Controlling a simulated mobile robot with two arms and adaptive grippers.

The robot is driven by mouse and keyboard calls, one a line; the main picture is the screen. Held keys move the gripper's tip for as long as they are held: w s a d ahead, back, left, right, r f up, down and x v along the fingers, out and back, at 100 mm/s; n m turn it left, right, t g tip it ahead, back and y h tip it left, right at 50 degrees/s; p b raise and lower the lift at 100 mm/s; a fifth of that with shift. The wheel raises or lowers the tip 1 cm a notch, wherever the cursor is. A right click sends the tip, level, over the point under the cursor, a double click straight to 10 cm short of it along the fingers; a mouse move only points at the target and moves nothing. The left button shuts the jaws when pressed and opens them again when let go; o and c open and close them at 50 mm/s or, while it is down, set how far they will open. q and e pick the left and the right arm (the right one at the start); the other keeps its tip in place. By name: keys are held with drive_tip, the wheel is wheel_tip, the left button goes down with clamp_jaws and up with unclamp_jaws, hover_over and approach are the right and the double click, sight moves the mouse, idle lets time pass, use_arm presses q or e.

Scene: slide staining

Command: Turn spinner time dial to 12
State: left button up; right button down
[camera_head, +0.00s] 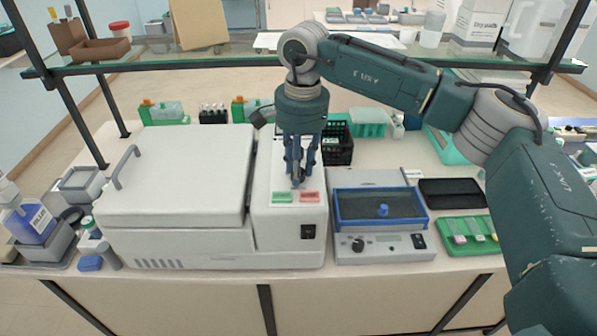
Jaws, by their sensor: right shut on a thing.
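The spinner (180,180) is a large white machine with a closed lid and a handle on the left. Its control panel (270,222) is on the right part of the machine, with a green label, a red label and a black switch. My right gripper (298,182) points down over this panel, behind the labels, with its fingers close together. It is shut on the time dial, which is mostly hidden by the fingers, so its setting cannot be read. My left gripper is not in view.
A blue-windowed device (384,250) with a knob stands right of the spinner. Beyond it are a black tray (452,193) and a green slide tray (470,235). A glass shelf (180,62) runs behind my right arm. Bottles and racks crowd the left end and back.

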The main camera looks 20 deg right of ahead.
drive_tip(key=m+b, duration=0.3)
drive_tip(key=m, duration=0.1)
drive_tip(key=shift+m, duration=0.3)
drive_tip(key=m+b, duration=0.2)
drive_tip(key=m, duration=0.2)
drive_tip(key=shift+a+m+h, duration=0.1)
drive_tip(key=shift+m+h, duration=0.2)
drive_tip(key=m+b, duration=0.1)
drive_tip(key=m, duration=0.3)
drive_tip(key=shift+w+r, duration=0.1)
drive_tip(key=shift+r, duration=0.05)
drive_tip(key=shift+r+m+b, duration=0.1)
drive_tip(key=shift+m+b, duration=0.35)
drive_tip(key=shift+m, duration=1.55)
drive_tip(key=c, duration=1.8)
unclamp_jaws()
drive_tip(key=shift+o, duration=0.4)
